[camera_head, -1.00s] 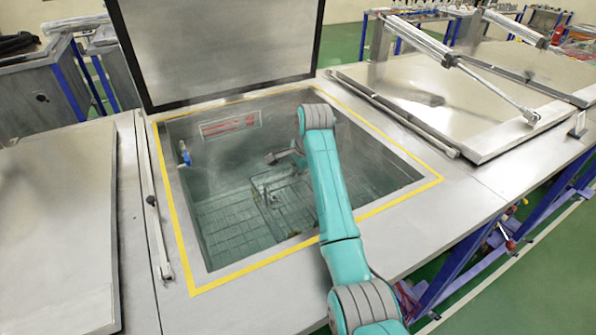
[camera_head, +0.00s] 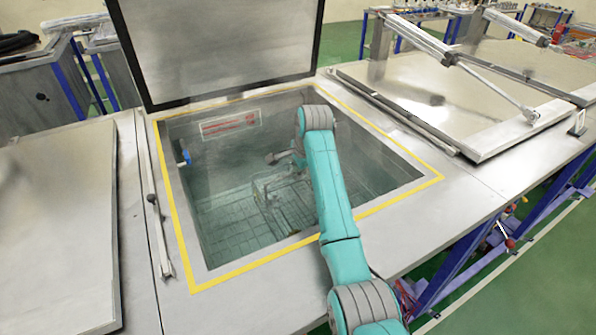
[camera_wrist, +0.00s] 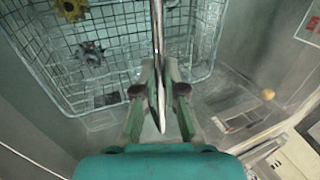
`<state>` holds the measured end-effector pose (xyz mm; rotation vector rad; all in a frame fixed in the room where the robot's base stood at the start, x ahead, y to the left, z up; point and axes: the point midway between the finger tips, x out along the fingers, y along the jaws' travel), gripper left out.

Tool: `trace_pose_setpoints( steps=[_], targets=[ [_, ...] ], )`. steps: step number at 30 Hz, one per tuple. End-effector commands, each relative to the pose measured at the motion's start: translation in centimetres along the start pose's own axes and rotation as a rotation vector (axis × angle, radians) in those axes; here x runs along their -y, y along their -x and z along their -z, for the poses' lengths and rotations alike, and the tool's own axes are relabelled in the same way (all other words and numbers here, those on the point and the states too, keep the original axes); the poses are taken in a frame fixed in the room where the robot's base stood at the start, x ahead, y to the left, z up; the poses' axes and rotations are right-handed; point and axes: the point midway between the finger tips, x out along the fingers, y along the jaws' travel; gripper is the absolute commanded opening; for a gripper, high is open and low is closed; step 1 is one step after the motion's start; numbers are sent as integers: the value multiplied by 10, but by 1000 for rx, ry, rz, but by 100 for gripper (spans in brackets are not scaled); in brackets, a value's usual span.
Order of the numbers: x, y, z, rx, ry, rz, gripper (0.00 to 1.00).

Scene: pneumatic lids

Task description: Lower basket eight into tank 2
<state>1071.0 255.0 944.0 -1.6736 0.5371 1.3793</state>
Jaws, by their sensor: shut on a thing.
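The open tank (camera_head: 222,165) has a yellow-edged rim and what looks like clear liquid inside. A wire basket (camera_head: 268,208) is inside the tank opening, low down, partly hidden by my arm. In the wrist view the wire basket (camera_wrist: 75,95) holds a yellow gear (camera_wrist: 71,9) and a dark grey gear (camera_wrist: 91,52). My gripper (camera_wrist: 160,72) is shut on the basket's metal handle bar (camera_wrist: 158,35), above the basket. No number shows on the basket or the tank. I cannot tell whether the basket touches the tank floor.
The tank's lid (camera_head: 220,50) stands open behind it. A closed lid with struts (camera_head: 480,95) covers the bench to the right, and another flat lid (camera_head: 60,230) lies to the left. A blue fitting (camera_head: 184,157) and a red-marked label (camera_head: 228,124) are on the tank walls.

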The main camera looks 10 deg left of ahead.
Motion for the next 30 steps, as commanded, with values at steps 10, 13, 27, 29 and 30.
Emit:
trace_pose_setpoints(
  steps=[10,13,27,29,30],
  targets=[
    [-8,-9,-1,5,-2,-21,0],
    [-8,-9,-1,5,-2,-22,19],
    [-6,-3,-1,4,-2,-15,38],
    [-5,4,0,3,-2,-13,38],
    [-5,9,0,3,-1,-13,38]
  ],
)
